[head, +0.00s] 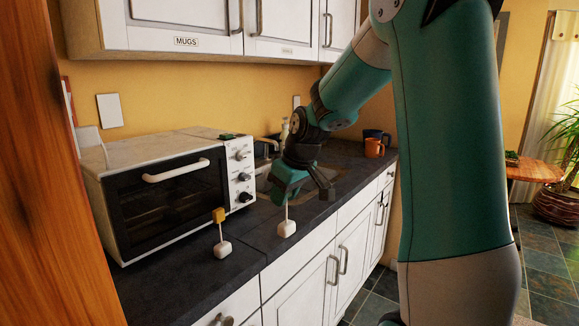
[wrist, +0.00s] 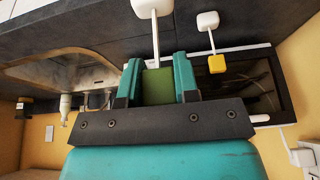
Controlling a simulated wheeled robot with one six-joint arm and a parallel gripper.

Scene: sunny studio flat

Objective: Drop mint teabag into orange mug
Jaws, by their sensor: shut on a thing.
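The mint teabag has a green tag (wrist: 157,88), a pale string and a white bag (head: 286,229). My gripper (wrist: 158,80) is shut on the green tag, between its two teal fingers. In the head view my gripper (head: 289,193) is over the counter's front part, right of the oven. The bag hangs below it near the counter's front edge; I cannot tell if it touches the counter. The orange mug (head: 374,148) stands upright at the counter's far end, well beyond my gripper. Its inside is hidden, and the wrist view does not show it.
A second teabag with a yellow tag (head: 219,215) stands on the counter before the white toaster oven (head: 165,185). A dark blue mug (head: 377,136) stands behind the orange one. A sink and tap lie behind my gripper. Cupboards (head: 200,25) hang above the counter.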

